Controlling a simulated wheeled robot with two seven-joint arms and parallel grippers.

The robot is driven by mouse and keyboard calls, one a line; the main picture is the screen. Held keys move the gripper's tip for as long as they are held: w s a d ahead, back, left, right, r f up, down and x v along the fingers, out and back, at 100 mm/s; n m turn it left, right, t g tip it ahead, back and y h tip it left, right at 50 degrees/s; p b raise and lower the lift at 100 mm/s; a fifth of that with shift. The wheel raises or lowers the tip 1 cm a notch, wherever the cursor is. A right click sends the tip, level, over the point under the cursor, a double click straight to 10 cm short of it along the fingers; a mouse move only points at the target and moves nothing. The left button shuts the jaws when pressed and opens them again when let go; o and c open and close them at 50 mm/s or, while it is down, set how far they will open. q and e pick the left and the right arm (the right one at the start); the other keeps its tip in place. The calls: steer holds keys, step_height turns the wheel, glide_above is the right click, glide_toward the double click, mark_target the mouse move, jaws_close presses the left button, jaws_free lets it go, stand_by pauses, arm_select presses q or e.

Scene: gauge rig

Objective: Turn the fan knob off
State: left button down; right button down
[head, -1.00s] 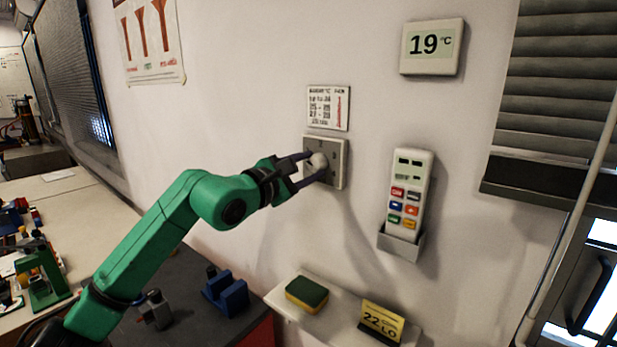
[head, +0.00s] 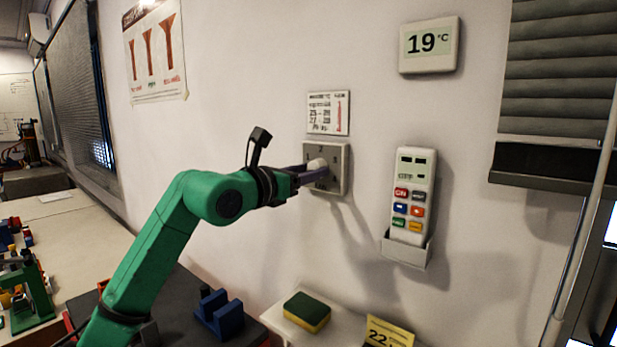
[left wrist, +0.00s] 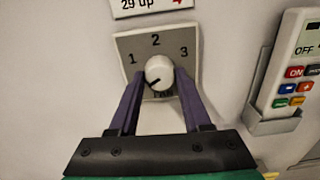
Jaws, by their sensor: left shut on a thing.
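The fan knob (left wrist: 159,72) is a round white knob on a grey wall plate (left wrist: 128,45) marked 1, 2 and 3 in the left wrist view. A dark pointer line on the knob aims to the lower left, below the 1. The lettering under the knob is partly hidden. In the head view the knob (head: 317,164) sits on the same plate (head: 341,181). My left gripper (left wrist: 160,76) is shut on the knob, with one purple finger on each side of it; it also shows in the head view (head: 313,172). My right gripper is in neither view.
A printed card (head: 328,113) hangs just above the plate. A white remote (head: 411,190) stands in a wall holder to the right, below a thermostat display (head: 430,45) reading 19 °C.

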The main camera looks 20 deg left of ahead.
arm_select(q)
steer(key=shift+n, duration=0.3)
steer(key=shift+c, duration=1.8)
jaws_free()
steer(key=b+v, duration=0.6)
steer(key=v, duration=0.8)
steer(key=shift+s, duration=0.25)
